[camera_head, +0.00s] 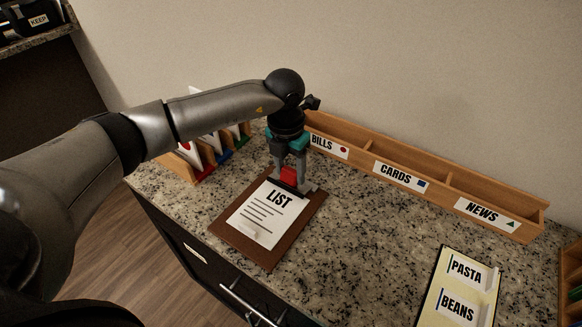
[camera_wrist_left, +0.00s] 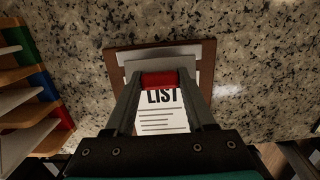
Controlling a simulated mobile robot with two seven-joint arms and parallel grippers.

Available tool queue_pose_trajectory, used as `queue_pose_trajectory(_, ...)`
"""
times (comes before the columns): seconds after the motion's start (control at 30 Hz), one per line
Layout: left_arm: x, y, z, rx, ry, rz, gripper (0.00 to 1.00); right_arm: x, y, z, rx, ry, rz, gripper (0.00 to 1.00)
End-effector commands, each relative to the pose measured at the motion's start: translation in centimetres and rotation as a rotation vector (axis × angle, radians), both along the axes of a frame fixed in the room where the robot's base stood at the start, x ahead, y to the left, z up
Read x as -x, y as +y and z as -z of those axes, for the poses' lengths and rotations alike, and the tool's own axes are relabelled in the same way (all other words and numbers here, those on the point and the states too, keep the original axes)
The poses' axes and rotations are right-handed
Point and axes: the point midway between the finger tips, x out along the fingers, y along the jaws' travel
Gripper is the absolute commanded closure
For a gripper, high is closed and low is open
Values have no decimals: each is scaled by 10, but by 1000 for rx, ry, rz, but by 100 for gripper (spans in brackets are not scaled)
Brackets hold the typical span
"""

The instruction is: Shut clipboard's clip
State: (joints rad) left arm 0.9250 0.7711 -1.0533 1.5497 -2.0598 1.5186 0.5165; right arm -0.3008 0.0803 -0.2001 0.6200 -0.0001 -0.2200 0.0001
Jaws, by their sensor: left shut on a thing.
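The brown clipboard (camera_head: 226,230) lies on the granite counter with a white sheet headed LIST (camera_head: 266,214) on it; in the wrist view the board's edge (camera_wrist_left: 116,64) shows too. The clip at its top end has a red part (camera_head: 289,175) and a dark bar across the sheet's top. My left gripper (camera_head: 291,179) points down over that end, shut on the red part of the clip; the wrist view shows the red part (camera_wrist_left: 158,78) between the fingertips. The fingers partly hide the clip, so I cannot tell how far it is closed. My right gripper is not in view.
A long wooden tray (camera_head: 419,189) labelled BILLS, CARDS and NEWS stands along the wall. A wooden file rack (camera_head: 178,166) stands behind my left forearm. A PASTA and BEANS board (camera_head: 435,296) lies at the front right. The counter between clipboard and board is clear.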

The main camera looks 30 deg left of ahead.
Motion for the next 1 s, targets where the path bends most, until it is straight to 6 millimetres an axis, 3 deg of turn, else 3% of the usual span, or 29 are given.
queue_pose_trajectory(0.53,13,3,10,36,-283,-1,100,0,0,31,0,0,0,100)
queue_pose_trajectory(0.97,15,3,7,42,-312,-1,100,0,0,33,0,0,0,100)
queue_pose_trajectory(1.0,15,3,7,41,-312,0,44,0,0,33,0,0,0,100)
